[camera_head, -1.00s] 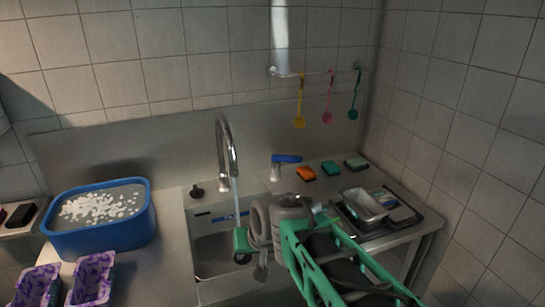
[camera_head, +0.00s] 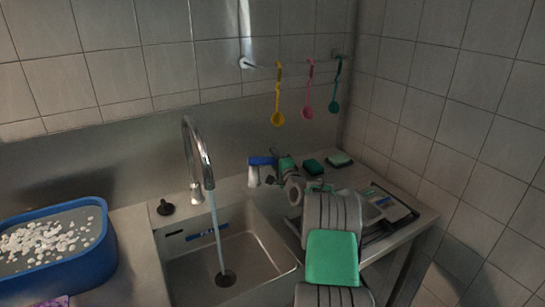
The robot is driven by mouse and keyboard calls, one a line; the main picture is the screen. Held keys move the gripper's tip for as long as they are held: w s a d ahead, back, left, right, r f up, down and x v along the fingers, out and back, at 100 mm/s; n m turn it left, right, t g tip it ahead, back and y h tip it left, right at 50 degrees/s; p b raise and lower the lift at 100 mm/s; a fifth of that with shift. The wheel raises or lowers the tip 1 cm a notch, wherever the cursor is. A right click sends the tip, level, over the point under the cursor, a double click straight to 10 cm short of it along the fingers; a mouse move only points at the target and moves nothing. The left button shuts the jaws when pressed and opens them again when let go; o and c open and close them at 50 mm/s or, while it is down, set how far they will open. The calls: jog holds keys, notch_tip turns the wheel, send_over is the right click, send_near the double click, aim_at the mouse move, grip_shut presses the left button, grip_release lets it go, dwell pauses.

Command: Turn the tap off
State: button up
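The tap has a chrome curved spout (camera_head: 203,160) at the back of the sink (camera_head: 250,247). A stream of water (camera_head: 217,238) runs from it to the drain. A black knob (camera_head: 165,208) stands on the counter left of the spout. A blue-topped pale fixture (camera_head: 261,162) stands to the right of the spout; I cannot tell whether it is the tap's lever. My gripper (camera_head: 278,172) is just right of this fixture, at or very near its blue end. Its fingers are small and partly hidden, so contact and opening are unclear.
A blue tub (camera_head: 60,272) with white pieces in water stands at the left. Dark green (camera_head: 314,167) and pale green (camera_head: 340,160) sponges lie behind my arm. A dark tray (camera_head: 408,218) is at the right. Yellow, pink and teal ladles hang on the wall.

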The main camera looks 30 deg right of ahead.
jog(key=shift+w, duration=0.4)
jog(key=shift+c, duration=0.2)
grip_shut()
dwell(0.9)
